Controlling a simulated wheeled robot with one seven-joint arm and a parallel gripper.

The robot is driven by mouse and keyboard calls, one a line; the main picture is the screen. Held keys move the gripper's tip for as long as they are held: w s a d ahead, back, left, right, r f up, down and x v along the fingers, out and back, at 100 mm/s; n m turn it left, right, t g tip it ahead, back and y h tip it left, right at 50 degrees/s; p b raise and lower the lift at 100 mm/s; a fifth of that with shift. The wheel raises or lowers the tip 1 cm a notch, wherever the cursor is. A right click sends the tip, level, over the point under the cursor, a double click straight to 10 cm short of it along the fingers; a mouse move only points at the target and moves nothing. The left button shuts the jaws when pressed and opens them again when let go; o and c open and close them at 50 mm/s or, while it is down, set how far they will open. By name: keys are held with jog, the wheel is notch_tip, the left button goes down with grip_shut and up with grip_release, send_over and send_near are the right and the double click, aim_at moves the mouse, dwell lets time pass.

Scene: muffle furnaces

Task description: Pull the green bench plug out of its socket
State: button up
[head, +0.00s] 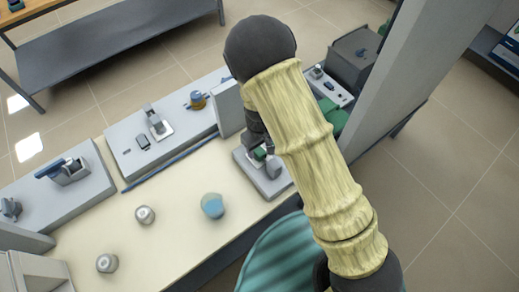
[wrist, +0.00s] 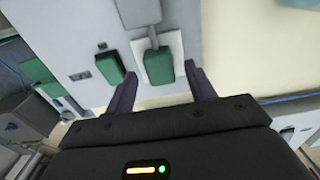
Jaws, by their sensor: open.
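In the wrist view, a green block (wrist: 159,67), which looks like the bench plug, sits at a white socket plate (wrist: 174,44) with a grey part running up from it. My gripper (wrist: 163,88) is open, with one dark finger on each side of the plug's lower end. I cannot tell whether either finger touches it. In the head view, a small green piece (head: 259,154) shows beside my arm at a grey socket unit (head: 268,187). My arm hides most of my gripper there.
A green block in a dark frame (wrist: 109,68) is left of the plug, close to the left finger. Two lidded jars (head: 145,215) (head: 107,263) and a blue-topped jar (head: 212,205) stand on the cream bench (head: 170,250). A grey pillar (head: 405,75) rises right of my arm.

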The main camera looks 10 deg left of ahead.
jog(key=shift+f, duration=1.35)
